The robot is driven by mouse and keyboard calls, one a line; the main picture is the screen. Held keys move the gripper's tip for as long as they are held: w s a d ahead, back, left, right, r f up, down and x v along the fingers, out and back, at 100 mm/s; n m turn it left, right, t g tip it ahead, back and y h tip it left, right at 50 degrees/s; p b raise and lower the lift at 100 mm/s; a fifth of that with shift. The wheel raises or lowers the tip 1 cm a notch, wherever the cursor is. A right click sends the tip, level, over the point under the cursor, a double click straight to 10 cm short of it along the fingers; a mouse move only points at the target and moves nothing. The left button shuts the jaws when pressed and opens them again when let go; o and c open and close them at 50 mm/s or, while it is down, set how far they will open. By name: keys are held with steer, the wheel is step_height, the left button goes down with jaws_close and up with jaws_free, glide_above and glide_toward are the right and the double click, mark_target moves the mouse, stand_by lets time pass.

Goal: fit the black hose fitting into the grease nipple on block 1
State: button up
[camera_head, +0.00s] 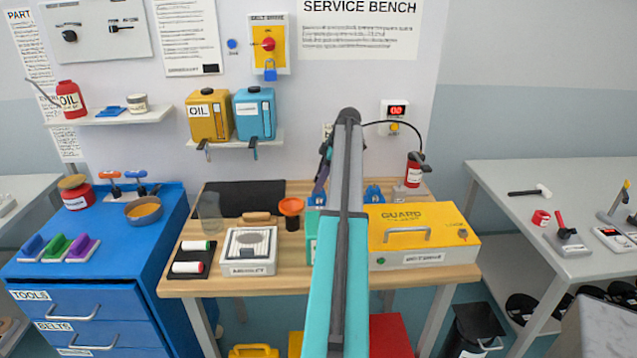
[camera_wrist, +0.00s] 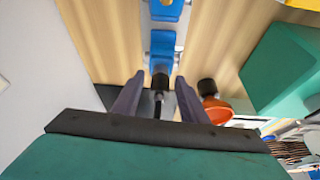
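In the wrist view the black hose fitting (camera_wrist: 160,80) stands between my gripper's (camera_wrist: 158,85) two dark fingers, at the near end of a blue block (camera_wrist: 162,45). A gap shows on each side of the fitting, so my gripper looks open around it. A dark stem or hose runs from it toward the camera. The nipple is hidden, and I cannot tell whether the fitting is fully seated. A second blue block (camera_wrist: 166,8) lies beyond. In the head view my gripper (camera_head: 320,183) is over a blue block (camera_head: 317,199), partly behind my arm; another blue block (camera_head: 373,194) is right of it.
A black hose (camera_head: 398,123) loops behind my arm from a red canister (camera_head: 413,175). A teal box (camera_head: 311,240) and the yellow guard box (camera_head: 425,235) stand in front. The white pad box (camera_head: 249,252) is further left.

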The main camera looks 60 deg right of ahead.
steer(key=b+v, duration=0.2)
steer(key=v, duration=1)
steer(key=shift+r, duration=0.2)
steer(key=shift+w, duration=0.1)
stand_by(0.7)
